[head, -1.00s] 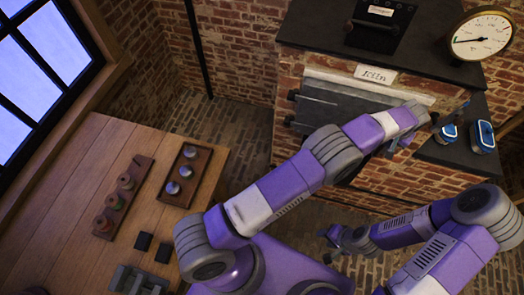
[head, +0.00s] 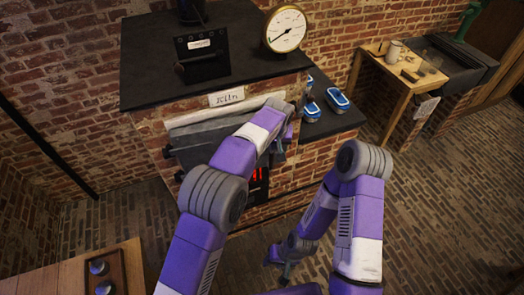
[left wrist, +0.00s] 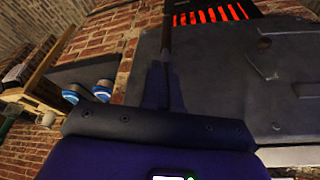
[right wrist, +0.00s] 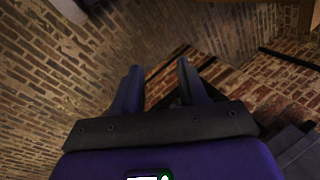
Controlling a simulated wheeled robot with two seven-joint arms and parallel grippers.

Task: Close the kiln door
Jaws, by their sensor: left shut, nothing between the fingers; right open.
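The brick kiln has a "Kiln" label (head: 226,97) on its front. Below it is the grey kiln door (head: 205,130), with dark hinge-like fittings at its left edge. My left arm covers much of it. It lies near the kiln front, but I cannot tell whether a gap remains. The door's grey surface (left wrist: 225,75) fills much of the left wrist view. My left gripper (head: 278,150) is shut and empty by the door's right end; contact is unclear. My right gripper (head: 281,273) is open and empty, low in front of the kiln, above the floor.
A red-glowing grate (head: 257,183) shows below the door. Blue-and-white jars (head: 338,100) stand on a dark side ledge. A dial gauge (head: 285,29) and a black control box (head: 201,55) stand on the kiln top. A wooden table (head: 75,280) is at lower left. Brick floor is open at right.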

